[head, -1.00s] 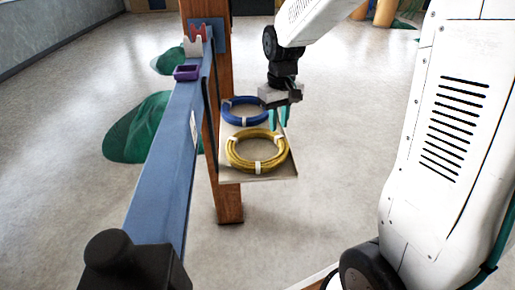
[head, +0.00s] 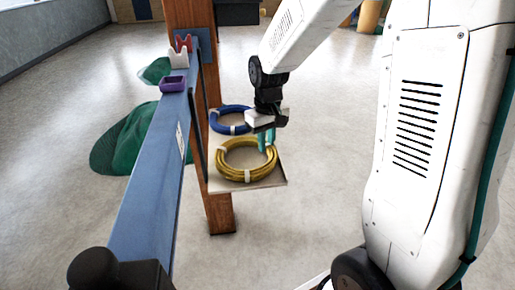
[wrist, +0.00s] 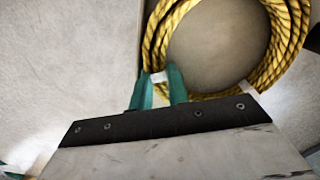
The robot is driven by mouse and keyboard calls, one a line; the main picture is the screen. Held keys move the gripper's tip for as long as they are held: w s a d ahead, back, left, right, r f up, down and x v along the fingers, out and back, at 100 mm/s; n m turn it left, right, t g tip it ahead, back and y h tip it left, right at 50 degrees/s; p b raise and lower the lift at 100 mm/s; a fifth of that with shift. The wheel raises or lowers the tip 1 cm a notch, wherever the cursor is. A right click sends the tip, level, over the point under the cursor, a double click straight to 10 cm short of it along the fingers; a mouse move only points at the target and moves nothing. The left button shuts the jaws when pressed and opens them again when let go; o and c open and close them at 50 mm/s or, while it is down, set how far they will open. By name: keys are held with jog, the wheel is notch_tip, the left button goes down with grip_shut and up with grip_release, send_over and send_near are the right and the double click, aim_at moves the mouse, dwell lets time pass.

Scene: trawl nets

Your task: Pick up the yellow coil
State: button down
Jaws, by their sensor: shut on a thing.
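The yellow coil (head: 230,172) lies on a small pale shelf on the wooden post, and it also shows in the wrist view (wrist: 284,40). It is a ring of yellow rope with white bands. My gripper (head: 267,138) reaches down at the coil's far right side. In the wrist view its teal fingers (wrist: 160,88) are shut on the near left part of the coil, at a white band (wrist: 158,77). Whether the coil is lifted off the shelf is hard to tell.
A blue coil (head: 231,110) lies just behind the yellow one on the shelf (head: 275,181). A blue beam (head: 150,195) and a wooden post (head: 219,212) stand to the left. Green netting (head: 125,140) lies on the floor beyond.

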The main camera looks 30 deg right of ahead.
jog(key=shift+r, duration=0.5)
jog(key=r, duration=0.2)
jog(key=shift+s+r, duration=0.35)
jog(key=s+a+r, duration=0.1)
jog(key=s, duration=1.4)
jog(key=shift+s+a+r, duration=0.15)
jog(key=shift+a, duration=0.2)
